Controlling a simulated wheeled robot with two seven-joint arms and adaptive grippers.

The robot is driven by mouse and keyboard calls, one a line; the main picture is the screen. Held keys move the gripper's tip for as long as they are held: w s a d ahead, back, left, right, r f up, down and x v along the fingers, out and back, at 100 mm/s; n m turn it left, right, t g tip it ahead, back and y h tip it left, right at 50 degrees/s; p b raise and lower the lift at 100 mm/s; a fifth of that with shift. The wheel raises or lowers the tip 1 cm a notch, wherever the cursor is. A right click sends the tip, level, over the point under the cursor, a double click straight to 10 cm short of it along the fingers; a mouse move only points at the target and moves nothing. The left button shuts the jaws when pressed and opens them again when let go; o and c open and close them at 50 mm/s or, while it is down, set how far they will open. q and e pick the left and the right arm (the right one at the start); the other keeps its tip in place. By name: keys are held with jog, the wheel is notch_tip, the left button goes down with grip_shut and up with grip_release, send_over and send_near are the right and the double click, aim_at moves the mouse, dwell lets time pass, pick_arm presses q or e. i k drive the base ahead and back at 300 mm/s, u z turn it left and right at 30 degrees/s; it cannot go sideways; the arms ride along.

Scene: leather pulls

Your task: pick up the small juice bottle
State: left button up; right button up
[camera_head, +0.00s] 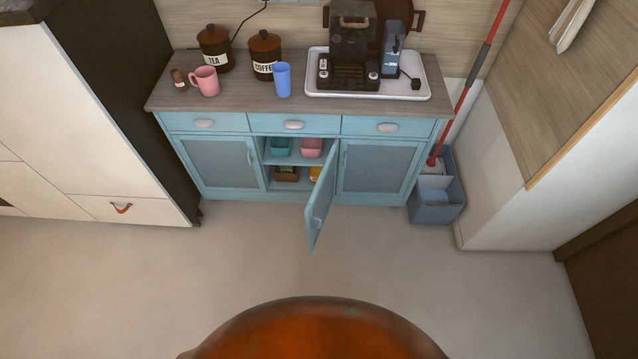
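I cannot pick out a juice bottle for certain. A yellow-orange item (315,174) sits on the lower shelf of the blue cabinet (217,182), partly hidden by the open middle door (320,208); it is too small to tell whether it is a bottle. A small brown container (179,79) with a lighter top stands at the left end of the countertop (215,101), beside the pink mug (206,82). Neither of my grippers is in view.
The open door juts toward me. Teal (280,147) and pink (311,148) containers sit on the upper shelf. Two canisters, a blue cup (283,80) and a coffee machine (352,52) stand above. A rounded orange-brown surface (320,335) fills the bottom; the floor (240,262) between is clear.

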aim_at(315, 171)
jog(key=z, duration=0.15)
jog(key=k, duration=0.35)
jog(key=u, duration=0.7)
jog(key=i, duration=0.75)
jog(key=z, duration=0.55)
jog(key=i, duration=0.7)
jog(key=z, duration=0.55)
